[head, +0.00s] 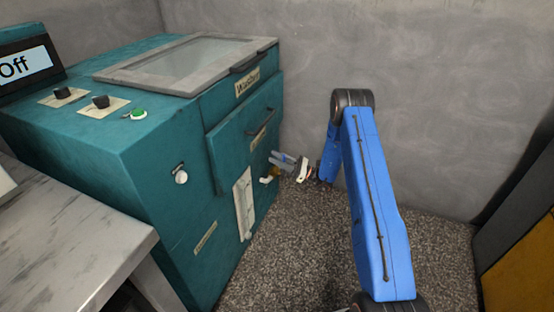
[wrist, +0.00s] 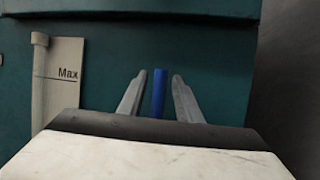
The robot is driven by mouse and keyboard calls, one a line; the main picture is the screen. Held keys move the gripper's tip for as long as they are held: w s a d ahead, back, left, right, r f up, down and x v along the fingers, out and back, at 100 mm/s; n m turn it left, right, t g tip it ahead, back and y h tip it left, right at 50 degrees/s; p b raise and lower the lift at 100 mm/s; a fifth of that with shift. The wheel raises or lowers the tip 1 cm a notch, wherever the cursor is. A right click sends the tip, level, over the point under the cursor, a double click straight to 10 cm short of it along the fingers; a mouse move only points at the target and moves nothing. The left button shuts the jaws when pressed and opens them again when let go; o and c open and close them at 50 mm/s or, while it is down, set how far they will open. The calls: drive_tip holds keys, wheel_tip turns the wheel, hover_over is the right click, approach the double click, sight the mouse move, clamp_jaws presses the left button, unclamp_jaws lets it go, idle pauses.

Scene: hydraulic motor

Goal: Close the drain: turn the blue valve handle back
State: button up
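The blue valve handle (wrist: 158,93) is upright in the wrist view, in front of the teal washer's side. My gripper (wrist: 158,76) is open, with one grey finger on each side of the handle. A narrow gap shows between the handle and each finger, so neither seems to touch it. The handle's lower end is hidden behind my gripper's body. In the head view my gripper (head: 278,163) is small, at the washer's right side by a pale yellow drain spout (head: 270,175). The handle is hard to make out there.
The teal washer (head: 160,150) stands against the wall, with a level gauge marked Max (wrist: 66,95) left of my gripper. A grey table (head: 70,245) is at the lower left. A dark and yellow cabinet (head: 520,240) is at the right. The floor between is clear.

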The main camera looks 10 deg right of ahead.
drive_tip(key=v, duration=1.7)
drive_tip(key=shift+d, duration=0.15)
drive_tip(key=s+a+r+n+g+h, duration=0.1)
drive_tip(key=s+a+r+n+g, duration=0.3)
drive_tip(key=r, duration=0.4)
drive_tip(key=s+a+r+n+g+h, duration=0.1)
drive_tip(key=s+a+r+n+g, duration=0.1)
drive_tip(key=a+r+n+g, duration=0.5)
drive_tip(key=s+a+r+n+g+h, duration=0.1)
drive_tip(key=s+a+r+h, duration=0.15)
drive_tip(key=s+r, duration=0.35)
drive_tip(key=s+a+r+n+g+h, duration=0.1)
drive_tip(key=s+a+r+h, duration=0.15)
drive_tip(key=s+r, duration=0.45)
drive_tip(key=s+d+r+n+t+h, duration=0.2)
drive_tip(key=s+r+n+h, duration=0.1)
drive_tip(key=s, duration=0.6)
drive_tip(key=s+d+r+n+t+h, duration=0.3)
drive_tip(key=s+h, duration=0.3)
drive_tip(key=s, duration=0.4)
drive_tip(key=s+d+r+n+t+h, duration=0.2)
drive_tip(key=s+r+n+t+h, duration=0.1)
drive_tip(key=s, duration=0.7)
drive_tip(key=shift+d+r+n+h, duration=0.2)
drive_tip(key=shift+n+h, duration=0.4)
drive_tip(key=shift+h, duration=0.1)
